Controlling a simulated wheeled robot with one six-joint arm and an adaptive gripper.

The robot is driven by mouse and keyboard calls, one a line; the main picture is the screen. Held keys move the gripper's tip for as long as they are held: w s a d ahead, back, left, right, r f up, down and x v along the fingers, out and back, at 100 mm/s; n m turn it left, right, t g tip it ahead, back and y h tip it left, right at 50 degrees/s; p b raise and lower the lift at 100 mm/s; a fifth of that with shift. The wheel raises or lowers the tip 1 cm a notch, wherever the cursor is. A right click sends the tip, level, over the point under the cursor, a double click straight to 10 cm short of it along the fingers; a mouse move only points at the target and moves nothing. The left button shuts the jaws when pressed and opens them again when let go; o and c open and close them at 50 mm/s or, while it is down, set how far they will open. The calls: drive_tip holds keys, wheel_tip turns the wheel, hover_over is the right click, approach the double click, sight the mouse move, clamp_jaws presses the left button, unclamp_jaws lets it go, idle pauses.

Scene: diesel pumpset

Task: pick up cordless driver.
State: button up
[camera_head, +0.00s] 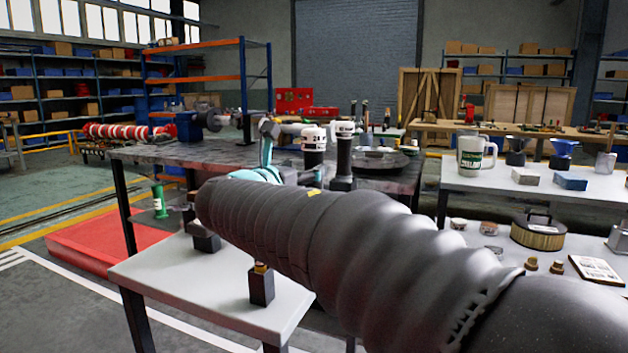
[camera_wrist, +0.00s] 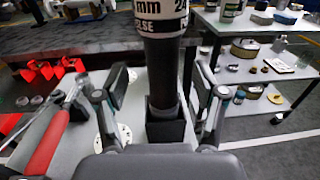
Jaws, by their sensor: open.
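In the wrist view an upright tool (camera_wrist: 163,65) has a black shaft and a white band with dark print. I take it for the cordless driver, but its top is cut off. Its lower end stands in a square black holder (camera_wrist: 166,128) on a light surface. My gripper (camera_wrist: 160,85) is open, with one finger on each side of the tool and a visible gap on both sides.
A mug (camera_head: 475,157) and several small items are on the tables at right. Red parts (camera_wrist: 45,145) lie left of my gripper in the wrist view.

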sight(309, 167)
drive_tip(key=x, duration=0.4)
drive_tip(key=shift+w+d+f, duration=0.1)
drive_tip(key=shift+w+d, duration=0.1)
drive_tip(key=shift+d, duration=0.05)
clamp_jaws()
